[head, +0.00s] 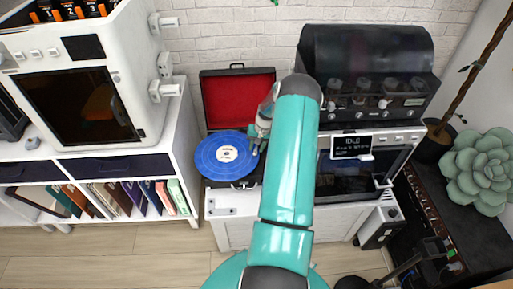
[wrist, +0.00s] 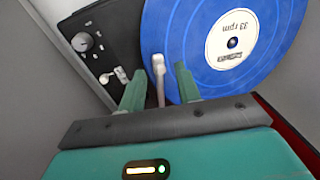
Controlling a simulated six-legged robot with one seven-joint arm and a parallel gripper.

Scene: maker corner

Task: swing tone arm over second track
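A blue record (head: 222,156) with a white label lies on a black record player whose red-lined lid (head: 240,98) stands open. The record (wrist: 210,80) fills the upper right of the wrist view, its label reading "33 rpm". The white tone arm (wrist: 158,72) shows between my fingers, its head overlapping the record's outer edge. I cannot tell whether it touches the record. My gripper (wrist: 160,78) is open around the tone arm, with a gap on each side. In the head view my gripper (head: 257,143) is at the record's right edge; my arm hides part of the player.
The player's deck has a round knob (wrist: 83,42) and a small light lever (wrist: 112,76). A white cabinet with a 3D printer-like machine (head: 85,95) stands to the left. A black-topped machine (head: 365,75) and a display unit (head: 352,146) stand to the right.

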